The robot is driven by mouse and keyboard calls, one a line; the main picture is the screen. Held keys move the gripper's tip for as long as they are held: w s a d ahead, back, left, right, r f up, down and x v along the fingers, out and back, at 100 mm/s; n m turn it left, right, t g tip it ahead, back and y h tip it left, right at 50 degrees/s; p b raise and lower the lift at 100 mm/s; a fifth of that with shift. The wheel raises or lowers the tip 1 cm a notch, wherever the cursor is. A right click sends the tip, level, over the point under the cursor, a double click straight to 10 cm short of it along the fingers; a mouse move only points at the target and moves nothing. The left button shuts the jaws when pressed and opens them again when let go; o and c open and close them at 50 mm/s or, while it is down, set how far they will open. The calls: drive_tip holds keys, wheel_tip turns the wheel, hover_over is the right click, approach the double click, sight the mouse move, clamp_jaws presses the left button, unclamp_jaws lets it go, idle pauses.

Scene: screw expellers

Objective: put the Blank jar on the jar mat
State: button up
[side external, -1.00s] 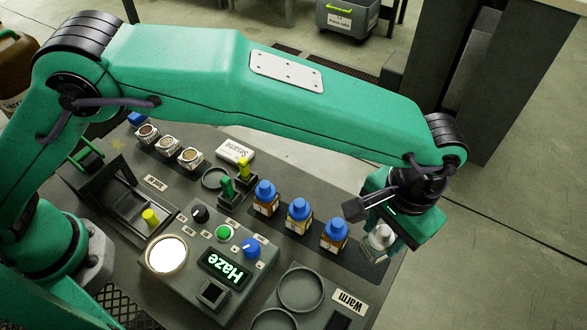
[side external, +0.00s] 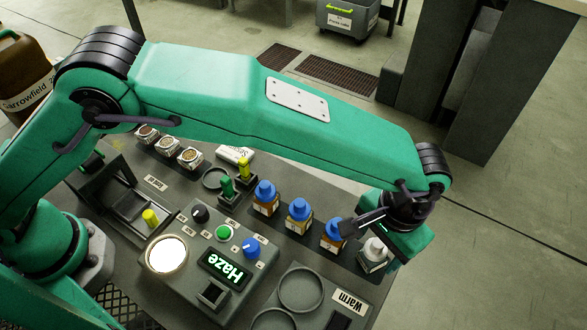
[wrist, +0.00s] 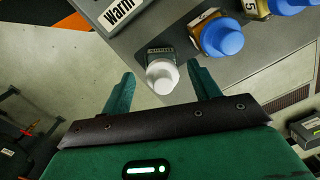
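The Blank jar, a clear jar with a white cap and a pale label, stands (side external: 372,266) at the right end of the row of blue-capped jars. It also shows in the wrist view (wrist: 161,76), near the console edge. My gripper (wrist: 158,78) is open, with one finger on each side of the jar and a visible gap on both sides. In the side view my gripper (side external: 374,235) is right above and beside the cap. A dark mat strip (side external: 318,248) lies under the jar row; no label names it as the jar mat.
Three amber jars with blue caps (side external: 298,216) stand left of the Blank jar; the nearest is close to my gripper. Ring holders (side external: 300,288) and a Warm sign (side external: 349,301) lie in front. The Haze control box (side external: 224,267) is further left. Open floor lies to the right.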

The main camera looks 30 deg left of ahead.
drive_tip(key=shift+r, duration=0.1)
wheel_tip(320, 180, up, 12)
drive_tip(key=shift+w+d, duration=0.25)
drive_tip(key=shift+d, duration=0.1)
idle(0.6)
idle(0.4)
